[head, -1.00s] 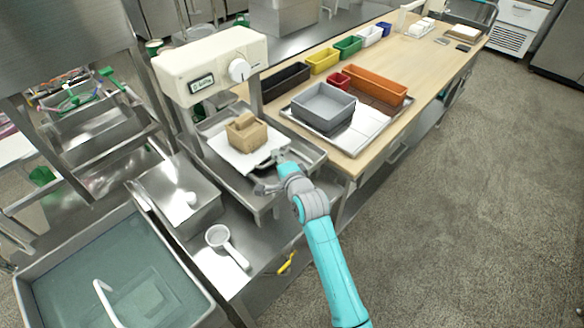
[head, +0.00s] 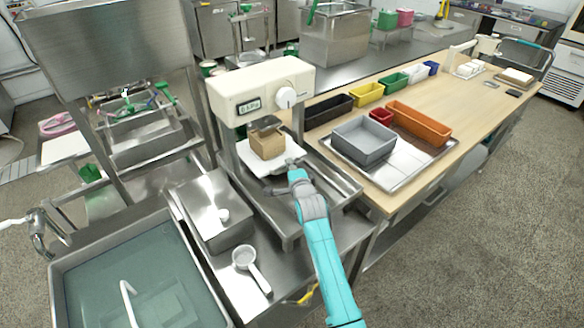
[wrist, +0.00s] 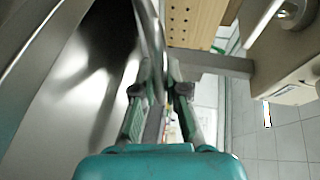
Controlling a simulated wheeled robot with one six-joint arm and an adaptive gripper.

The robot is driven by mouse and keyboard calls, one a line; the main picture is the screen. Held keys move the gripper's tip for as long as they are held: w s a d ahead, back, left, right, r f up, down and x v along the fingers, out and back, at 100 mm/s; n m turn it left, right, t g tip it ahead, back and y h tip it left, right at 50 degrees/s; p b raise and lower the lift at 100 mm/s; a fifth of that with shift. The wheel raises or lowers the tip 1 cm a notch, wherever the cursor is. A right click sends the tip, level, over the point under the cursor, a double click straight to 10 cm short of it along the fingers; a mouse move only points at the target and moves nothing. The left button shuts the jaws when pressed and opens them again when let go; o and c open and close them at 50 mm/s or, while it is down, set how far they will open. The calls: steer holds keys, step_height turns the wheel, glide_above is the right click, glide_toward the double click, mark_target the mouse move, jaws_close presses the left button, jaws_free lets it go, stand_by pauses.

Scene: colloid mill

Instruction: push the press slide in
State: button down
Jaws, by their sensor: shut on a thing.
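The cream press (head: 258,90) has a dial and a small display on its head. Its slide (head: 283,167), a pale flat tray, carries a tan perforated block (head: 267,146) under the press head, just below a dark plate. The block also shows at the top of the wrist view (wrist: 192,22). My gripper (head: 291,165) is at the slide's front edge. In the wrist view my gripper (wrist: 159,85) is shut on a thin metal part, seemingly the slide's front handle. The handle is mostly hidden by the fingers, and the slide's back end is hidden by the press.
A metal tray (head: 425,163) with a grey bin (head: 363,140) lies on the wooden table at right. A lidded steel box (head: 213,212) and a white scoop (head: 246,260) are in front at left, beside a water-filled sink (head: 130,275). The floor at right is clear.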

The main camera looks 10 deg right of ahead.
steer(key=shift+r, duration=0.1)
steer(key=c, duration=1.5)
jaws_free()
steer(key=shift+w+a, duration=0.1)
steer(key=v, duration=1.2)
